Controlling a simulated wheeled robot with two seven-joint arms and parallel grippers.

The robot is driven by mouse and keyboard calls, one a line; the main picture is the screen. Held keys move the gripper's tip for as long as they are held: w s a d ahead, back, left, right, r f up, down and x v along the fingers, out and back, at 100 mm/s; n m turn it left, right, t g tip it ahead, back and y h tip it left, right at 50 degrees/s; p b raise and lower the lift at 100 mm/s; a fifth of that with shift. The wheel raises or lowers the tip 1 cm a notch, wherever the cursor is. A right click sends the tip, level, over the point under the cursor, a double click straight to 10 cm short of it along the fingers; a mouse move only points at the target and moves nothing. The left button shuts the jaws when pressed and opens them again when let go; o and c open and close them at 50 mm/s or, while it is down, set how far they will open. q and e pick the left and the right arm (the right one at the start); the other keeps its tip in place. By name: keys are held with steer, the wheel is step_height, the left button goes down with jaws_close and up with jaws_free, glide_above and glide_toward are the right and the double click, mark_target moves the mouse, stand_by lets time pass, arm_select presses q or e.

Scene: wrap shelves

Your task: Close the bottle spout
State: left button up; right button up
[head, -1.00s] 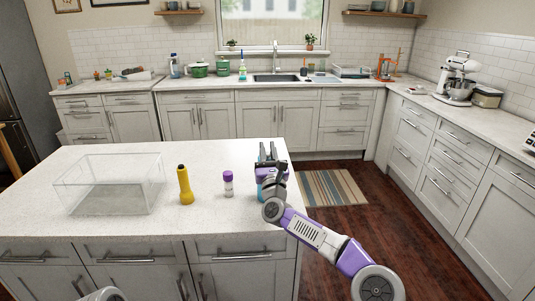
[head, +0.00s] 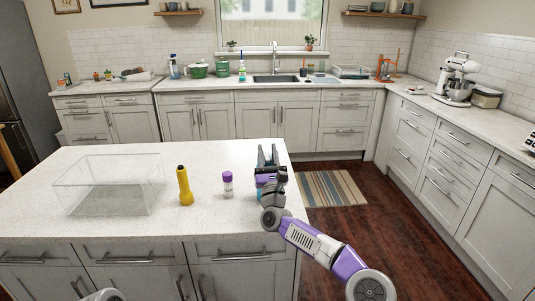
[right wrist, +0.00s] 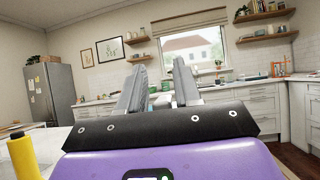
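A small white bottle with a purple cap (head: 227,184) stands upright on the island in the head view, left of my right gripper. I cannot make out a spout on it. My right gripper (head: 268,156) is over the island's right end, its fingers apart and pointing away. The right wrist view shows the fingers (right wrist: 159,88) apart with only background between them. A small teal patch (head: 259,193) shows beside my right wrist; most of it is hidden, and I cannot tell what it is. My left gripper is not in view.
A yellow flashlight (head: 185,186) stands left of the white bottle. A clear open box (head: 107,188) is at the island's left. Spray bottles (head: 242,70) and green pots (head: 198,70) stand on the far counter by the sink (head: 276,78). The island top between box and flashlight is clear.

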steer(key=shift+o, duration=0.7)
steer(key=shift+s, duration=0.1)
steer(key=v, duration=0.7)
steer(key=shift+s, duration=0.2)
steer(key=shift+f, duration=0.15)
